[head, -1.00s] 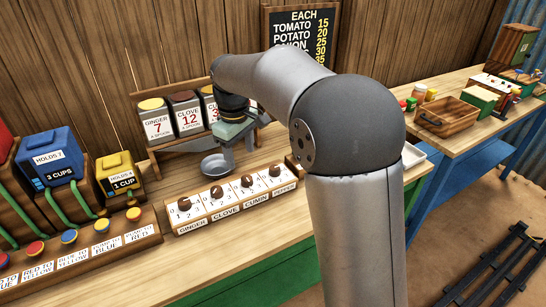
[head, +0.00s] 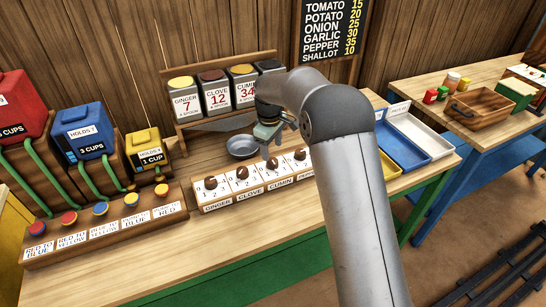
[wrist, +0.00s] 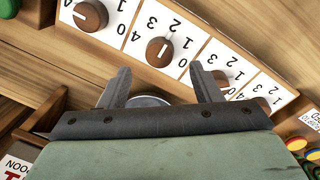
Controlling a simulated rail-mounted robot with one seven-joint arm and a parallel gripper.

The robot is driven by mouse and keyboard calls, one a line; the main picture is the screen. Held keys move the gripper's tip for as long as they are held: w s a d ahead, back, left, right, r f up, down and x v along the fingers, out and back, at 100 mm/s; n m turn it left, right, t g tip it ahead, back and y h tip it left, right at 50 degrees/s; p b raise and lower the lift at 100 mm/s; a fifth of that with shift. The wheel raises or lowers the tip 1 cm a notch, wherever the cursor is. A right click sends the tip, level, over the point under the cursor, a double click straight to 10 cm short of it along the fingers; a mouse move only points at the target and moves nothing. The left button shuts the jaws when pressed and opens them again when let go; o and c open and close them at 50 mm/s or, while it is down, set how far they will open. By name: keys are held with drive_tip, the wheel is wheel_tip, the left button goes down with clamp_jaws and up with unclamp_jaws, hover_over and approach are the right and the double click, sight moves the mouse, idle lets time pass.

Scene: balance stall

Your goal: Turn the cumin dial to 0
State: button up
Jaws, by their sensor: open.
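The cumin dial (head: 271,163) is a round brown knob on a white numbered plate, third from the left on the dial board. In the wrist view, which shows the board upside down, the cumin dial (wrist: 159,51) has a pale pointer mark; I cannot read its setting surely. My gripper (head: 269,150) is open and empty, just behind and above the cumin dial in the head view. In the wrist view my gripper (wrist: 160,75) has its fingers apart, with the cumin knob beyond the tips, roughly centred between them and not touched.
Neighbouring knobs are close: the clove dial (head: 242,172) left and the pepper dial (head: 299,154) right. A grey metal bowl (head: 241,146) stands behind the board. Spice tins (head: 214,93) stand on the rack at the back. Bare tabletop (head: 235,225) lies in front.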

sight(273, 161)
drive_tip(key=f, duration=0.3)
drive_tip(key=f+p, duration=0.1)
drive_tip(key=f, duration=0.2)
drive_tip(key=shift+w+d, duration=0.1)
drive_tip(key=shift+w, duration=0.1)
drive_tip(key=c, duration=1)
